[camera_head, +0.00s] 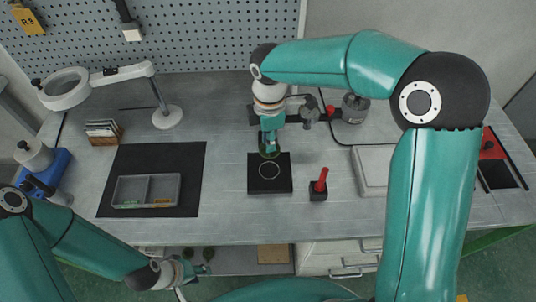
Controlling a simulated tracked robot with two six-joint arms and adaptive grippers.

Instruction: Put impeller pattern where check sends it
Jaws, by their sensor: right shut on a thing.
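My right gripper (269,146) comes down from above at the middle of the table, shut on the impeller pattern (269,153). Only a dark green rounded edge of the pattern shows below the fingers. It is over the back edge of a black square plate with a white ring (284,186); I cannot tell whether it touches. A grey two-compartment tray (147,204) lies on a black mat (185,160) at left, with a green label on its left part and a yellow one on its right. My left gripper (203,269) is low at the table's front edge, its fingers unclear.
A red-handled tool (321,181) stands in a black block right of the plate. A magnifier lamp (66,88), a card holder (102,132) and a blue device (52,170) are at left. A pale tray (373,165) lies at right, partly behind my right arm.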

